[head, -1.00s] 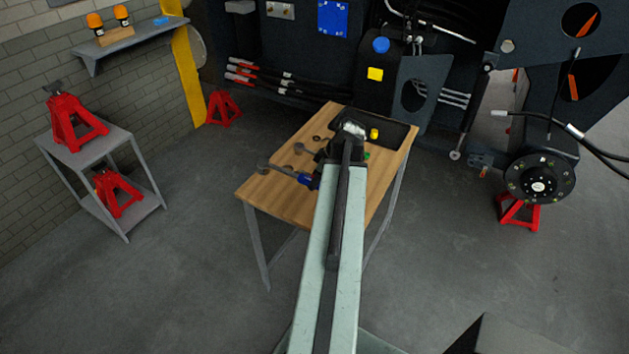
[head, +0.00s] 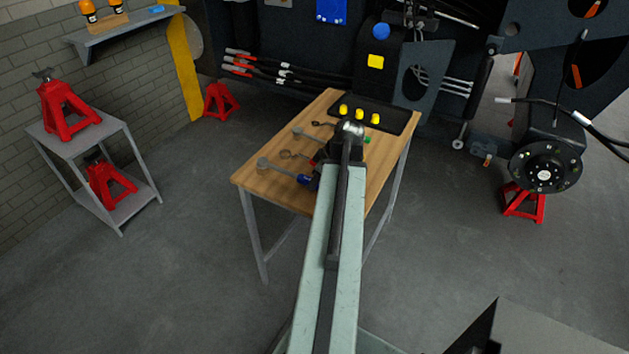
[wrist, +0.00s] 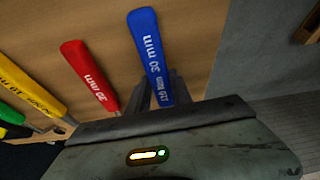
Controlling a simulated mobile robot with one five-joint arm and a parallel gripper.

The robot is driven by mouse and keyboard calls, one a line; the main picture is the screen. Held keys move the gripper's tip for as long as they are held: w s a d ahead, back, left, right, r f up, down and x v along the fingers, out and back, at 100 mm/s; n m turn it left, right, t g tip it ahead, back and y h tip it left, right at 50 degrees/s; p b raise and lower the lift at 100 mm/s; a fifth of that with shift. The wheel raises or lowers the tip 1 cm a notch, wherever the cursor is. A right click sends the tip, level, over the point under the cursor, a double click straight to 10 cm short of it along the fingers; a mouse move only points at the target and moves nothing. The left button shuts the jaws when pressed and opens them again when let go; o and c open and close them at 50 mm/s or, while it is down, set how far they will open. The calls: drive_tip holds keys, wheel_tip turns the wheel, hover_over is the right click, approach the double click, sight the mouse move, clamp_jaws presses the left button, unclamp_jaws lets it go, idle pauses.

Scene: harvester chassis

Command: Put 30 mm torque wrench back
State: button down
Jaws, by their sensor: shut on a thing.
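The blue-handled wrench (wrist: 146,50) lies over the wooden table top in the wrist view, with white "mm" lettering partly legible. My gripper (wrist: 166,92) is shut on this blue handle, near its lower end in that view. In the head view, the blue handle (head: 306,181) shows at the left of my arm, and its ring head (head: 263,163) points left near the table's left edge. My arm hides most of the gripper there. Whether the wrench touches the table is unclear. A red handle (wrist: 88,75) lies apart, left of the blue one.
Yellow (wrist: 30,85) and green (wrist: 8,113) handles lie further left in the wrist view. The wooden table (head: 275,188) bears other wrenches and a black tray (head: 395,118) with three yellow pieces (head: 359,115). A grey cart (head: 75,148) with red stands is at left; floor between is clear.

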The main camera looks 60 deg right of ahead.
drive_tip(key=c, duration=1.1)
unclamp_jaws()
drive_tip(key=shift+o, duration=0.2)
drive_tip(key=shift+r, duration=0.1)
drive_tip(key=p+v, duration=0.7)
drive_tip(key=v, duration=0.1)
drive_tip(key=shift+w, duration=0.1)
